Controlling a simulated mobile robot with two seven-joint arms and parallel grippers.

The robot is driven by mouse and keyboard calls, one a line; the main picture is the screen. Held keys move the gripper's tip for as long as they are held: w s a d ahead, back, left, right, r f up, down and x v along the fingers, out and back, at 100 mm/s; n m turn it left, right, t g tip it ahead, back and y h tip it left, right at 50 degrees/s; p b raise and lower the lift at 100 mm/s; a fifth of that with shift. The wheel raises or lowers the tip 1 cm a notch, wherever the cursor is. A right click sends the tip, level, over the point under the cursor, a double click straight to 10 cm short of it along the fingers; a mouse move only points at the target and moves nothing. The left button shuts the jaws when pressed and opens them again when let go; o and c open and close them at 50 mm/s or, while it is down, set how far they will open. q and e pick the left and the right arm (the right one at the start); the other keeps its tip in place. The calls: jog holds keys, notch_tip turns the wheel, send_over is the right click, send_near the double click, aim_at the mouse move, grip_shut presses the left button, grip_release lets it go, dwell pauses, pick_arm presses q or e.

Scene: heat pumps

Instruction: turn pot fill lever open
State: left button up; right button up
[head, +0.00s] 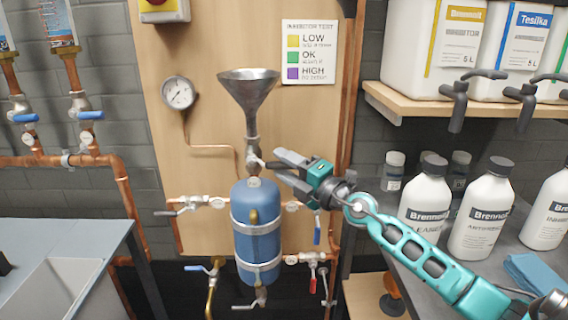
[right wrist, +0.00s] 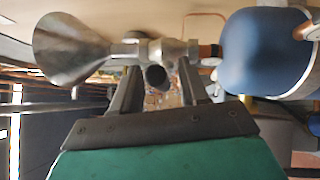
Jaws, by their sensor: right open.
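The blue pot (head: 257,205) is strapped upright to the wooden panel, with a metal funnel (head: 248,88) above it. Between them is the fill valve (head: 253,160), whose dark lever (head: 272,165) points right towards my right gripper. My right gripper (head: 279,166) is open, its fingers either side of the lever's end. In the right wrist view the lever's dark round end (right wrist: 157,77) shows between the two spread fingers (right wrist: 158,82), with a gap on each side. The funnel (right wrist: 75,50) and pot (right wrist: 262,52) show there too. My left gripper is out of view.
Side valves (head: 212,202) and a red-handled valve (head: 313,275) sit around the pot. A pressure gauge (head: 178,93) is at upper left. White bottles (head: 426,200) stand on the right counter, below a shelf (head: 430,103) of canisters. Copper pipe (head: 345,130) runs down the panel's right edge.

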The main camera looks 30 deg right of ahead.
jog(key=shift+w+a, duration=0.1)
jog(key=shift+w, duration=0.15)
jog(key=shift+c, duration=0.2)
grip_shut()
dwell(0.4)
